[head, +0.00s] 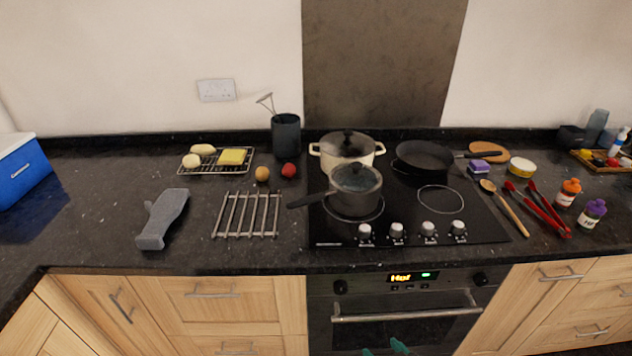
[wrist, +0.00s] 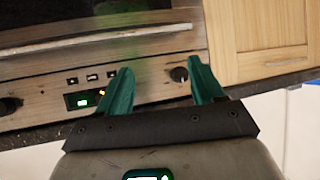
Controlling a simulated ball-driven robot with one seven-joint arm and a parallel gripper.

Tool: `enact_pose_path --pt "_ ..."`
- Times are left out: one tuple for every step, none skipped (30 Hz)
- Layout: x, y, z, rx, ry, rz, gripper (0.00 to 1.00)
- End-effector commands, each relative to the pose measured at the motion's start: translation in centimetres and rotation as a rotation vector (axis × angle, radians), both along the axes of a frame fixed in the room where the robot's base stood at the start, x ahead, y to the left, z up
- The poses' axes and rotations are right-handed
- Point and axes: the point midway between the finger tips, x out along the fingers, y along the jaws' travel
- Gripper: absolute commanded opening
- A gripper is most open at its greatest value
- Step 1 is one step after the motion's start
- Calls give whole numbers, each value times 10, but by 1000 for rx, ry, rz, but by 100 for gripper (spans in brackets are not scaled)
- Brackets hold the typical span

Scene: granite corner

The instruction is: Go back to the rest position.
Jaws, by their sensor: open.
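My gripper (wrist: 160,90) shows in the wrist view with its two green fingers spread wide apart and nothing between them. It faces the oven front (wrist: 150,50), with the oven's knobs and lit display behind the fingers. In the head view only the tips of my gripper (head: 388,348) show at the bottom edge, in front of the oven door (head: 400,330) and below the counter top. Whether the fingers touch the oven cannot be told.
The black hob (head: 465,225) carries a grey lidded saucepan (head: 355,190), a cream pot (head: 338,150) and a frying pan (head: 425,156). A metal trivet (head: 248,215) and a grey mitt-like thing (head: 163,217) lie left.

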Motion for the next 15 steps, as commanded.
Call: enact_pose_path --pt "-16 -14 0 -17 62 -4 67" --pt "-25 -20 0 -29 103 -5 67" --pt "-39 -29 1 -42 160 -11 67" --pt "-50 -35 1 -52 204 -17 67" --pt "-62 -42 2 -62 247 -26 67" --pt "-78 -50 4 -75 307 -40 67" --pt "-91 -57 6 -84 352 -53 67" --pt "-104 -62 8 -92 397 -66 67" --pt "-122 -71 12 -102 455 -90 67" --pt "-136 -76 15 -110 499 -108 67" --pt "-151 -82 18 -116 545 -129 67" --pt "-170 -88 24 -123 603 -158 67" --pt "-184 -93 28 -128 644 -179 67" --pt "-198 -97 33 -131 685 -202 67" --pt "-215 -101 38 -134 734 -232 67"
